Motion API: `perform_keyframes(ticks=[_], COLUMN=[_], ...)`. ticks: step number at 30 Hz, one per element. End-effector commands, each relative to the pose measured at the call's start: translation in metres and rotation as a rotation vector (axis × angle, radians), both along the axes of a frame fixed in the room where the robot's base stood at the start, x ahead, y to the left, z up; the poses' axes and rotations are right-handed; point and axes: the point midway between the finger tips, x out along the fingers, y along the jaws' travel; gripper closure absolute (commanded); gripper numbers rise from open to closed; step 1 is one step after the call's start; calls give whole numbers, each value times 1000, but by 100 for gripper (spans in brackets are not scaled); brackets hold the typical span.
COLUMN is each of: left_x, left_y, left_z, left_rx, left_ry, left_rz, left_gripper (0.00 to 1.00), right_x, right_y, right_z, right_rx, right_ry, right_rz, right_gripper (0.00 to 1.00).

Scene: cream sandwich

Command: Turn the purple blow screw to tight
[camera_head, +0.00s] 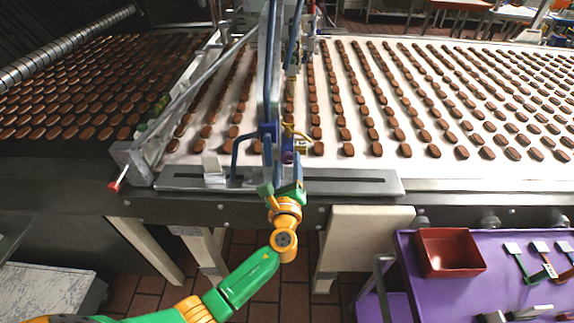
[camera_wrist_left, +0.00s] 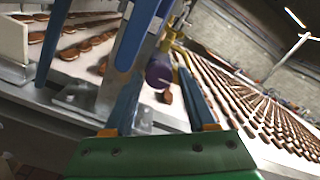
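The purple screw (camera_head: 288,157) is a small round knob low on the blue and metal depositing frame at the near edge of the conveyor. It also shows in the left wrist view (camera_wrist_left: 159,70), ahead of my fingers and in the gap between them. My left gripper (camera_head: 281,178), green with blue fingers, is just below and in front of the screw, pointing up at it. In the left wrist view the fingers (camera_wrist_left: 160,92) stand apart with nothing held between them. Whether either finger touches the screw I cannot tell. My right gripper is out of view.
Rows of brown biscuits (camera_head: 403,150) lie on the white conveyor (camera_head: 445,172) behind the frame. A metal rail plate (camera_head: 350,186) runs along its near edge. A purple cart (camera_head: 423,303) with a red bin (camera_head: 450,252) and several tools stands at right. A red-tipped lever (camera_head: 114,185) is at left.

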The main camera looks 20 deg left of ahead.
Motion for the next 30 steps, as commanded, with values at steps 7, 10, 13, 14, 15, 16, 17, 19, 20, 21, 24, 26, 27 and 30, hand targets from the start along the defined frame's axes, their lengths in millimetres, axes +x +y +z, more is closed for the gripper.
perform_keyframes(ticks=[7,10,13,14,15,16,17,19,20,21,24,26,27,30], left_x=[-18,-40,-57,-61,-64,-66,-67,-68,-68,-68,-68,-68,-68,-68], left_y=[-6,-12,-17,-18,-19,-19,-20,-20,-20,-20,-20,-20,-20,-20], left_z=[-3,-4,-4,-3,-3,-2,-2,-1,-1,-1,-1,-1,-1,-10], left_rx=[-3,-4,-2,-1,-1,-1,-1,0,0,0,0,0,0,-18], left_ry=[3,4,2,2,1,1,1,1,1,1,1,1,1,20], left_rz=[-3,-3,-2,-2,-1,-1,0,0,0,0,0,0,0,-4], left_gripper=[43,43,43,43,43,43,43,43,43,43,43,43,43,43], right_x=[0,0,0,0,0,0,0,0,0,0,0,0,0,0], right_y=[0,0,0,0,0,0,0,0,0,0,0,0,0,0], right_z=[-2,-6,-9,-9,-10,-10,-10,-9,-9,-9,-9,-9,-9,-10], right_rx=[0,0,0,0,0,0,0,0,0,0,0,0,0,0], right_ry=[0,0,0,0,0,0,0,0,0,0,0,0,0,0], right_rz=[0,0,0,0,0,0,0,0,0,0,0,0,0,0], right_gripper=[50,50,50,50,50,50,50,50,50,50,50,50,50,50])
